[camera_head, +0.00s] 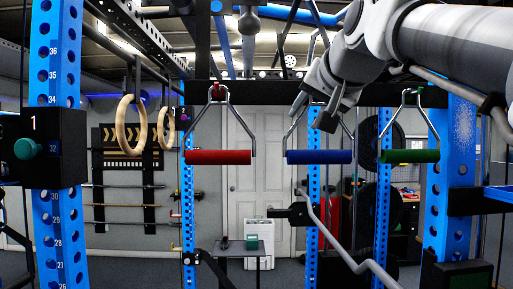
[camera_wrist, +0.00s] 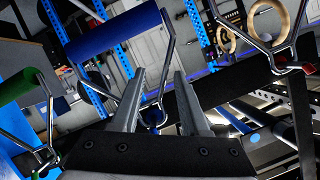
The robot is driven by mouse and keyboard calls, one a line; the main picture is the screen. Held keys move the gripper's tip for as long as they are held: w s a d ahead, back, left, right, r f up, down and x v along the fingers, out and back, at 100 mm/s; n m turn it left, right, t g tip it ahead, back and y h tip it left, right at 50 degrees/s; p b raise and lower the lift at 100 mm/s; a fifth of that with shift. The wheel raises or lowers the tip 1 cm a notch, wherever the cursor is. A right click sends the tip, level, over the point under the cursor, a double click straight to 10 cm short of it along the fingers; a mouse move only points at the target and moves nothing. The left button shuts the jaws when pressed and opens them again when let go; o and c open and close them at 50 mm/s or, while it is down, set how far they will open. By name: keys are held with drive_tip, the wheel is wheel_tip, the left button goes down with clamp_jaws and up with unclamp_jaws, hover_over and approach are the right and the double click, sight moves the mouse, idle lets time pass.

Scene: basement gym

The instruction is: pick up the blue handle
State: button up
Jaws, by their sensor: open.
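The blue handle (camera_head: 319,157) is a horizontal cylinder hanging from a metal bracket in the middle of the head view, between a red one and a green one. In the wrist view the blue handle (camera_wrist: 112,32) lies at the upper left, beyond the left finger, with its bracket running down behind the fingers. My gripper (camera_head: 313,112) is just above the blue handle in the head view, in front of the bracket's upper part. In the wrist view my gripper (camera_wrist: 160,75) has its two fingers apart with nothing held between them.
The red handle (camera_head: 218,157) hangs to the left and the green handle (camera_head: 409,156) to the right. Wooden rings (camera_head: 130,124) hang farther left. Blue rack posts (camera_head: 58,150) stand on both sides, and a diagonal metal bar (camera_head: 345,250) crosses below the handles.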

sight(302, 118)
drive_tip(key=shift+r+p+x, duration=0.2)
drive_tip(key=shift+p+x, duration=0.65)
drive_tip(key=shift+x, duration=2.05)
drive_tip(key=shift+w, duration=0.1)
clamp_jaws()
drive_tip(key=shift+r, duration=0.1)
